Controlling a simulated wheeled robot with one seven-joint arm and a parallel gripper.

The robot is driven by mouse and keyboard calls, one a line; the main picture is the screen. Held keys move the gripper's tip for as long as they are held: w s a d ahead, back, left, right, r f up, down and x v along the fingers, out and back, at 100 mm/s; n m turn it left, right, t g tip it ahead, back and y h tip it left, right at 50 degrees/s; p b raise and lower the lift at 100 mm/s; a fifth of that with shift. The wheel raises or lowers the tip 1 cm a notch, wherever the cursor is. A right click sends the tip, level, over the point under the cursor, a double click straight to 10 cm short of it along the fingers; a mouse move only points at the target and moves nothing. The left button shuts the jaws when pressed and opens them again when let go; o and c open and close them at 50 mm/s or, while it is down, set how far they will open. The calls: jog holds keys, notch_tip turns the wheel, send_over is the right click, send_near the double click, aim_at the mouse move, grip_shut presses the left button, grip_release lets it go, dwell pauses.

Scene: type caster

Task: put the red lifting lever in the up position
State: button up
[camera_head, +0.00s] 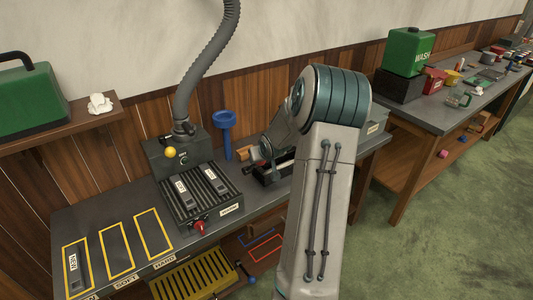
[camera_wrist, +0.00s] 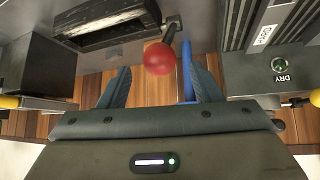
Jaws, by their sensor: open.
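The red ball knob (camera_wrist: 158,58) of a lever shows in the wrist view, on a short dark rod beside a grey machine with a black slotted block (camera_wrist: 110,28). My gripper (camera_wrist: 159,72) is open. Its two dark fingers stand on either side of the knob's line, and the knob appears just beyond the fingertips, not gripped. Contact cannot be told. In the head view my arm hides much of this machine (camera_head: 268,176), and the lever's position, up or down, is unclear.
The DRY unit (camera_head: 175,155) with its ribbed tray and another red knob (camera_head: 199,228) stands left of the machine. Yellow-outlined slots (camera_head: 117,250) mark the bench's left end. A second bench (camera_head: 425,118) holds a green WASH can (camera_head: 407,52).

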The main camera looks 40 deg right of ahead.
jog(key=p+v, duration=0.1)
jog(key=v, duration=0.6)
jog(key=shift+r, duration=0.1)
dwell(0.4)
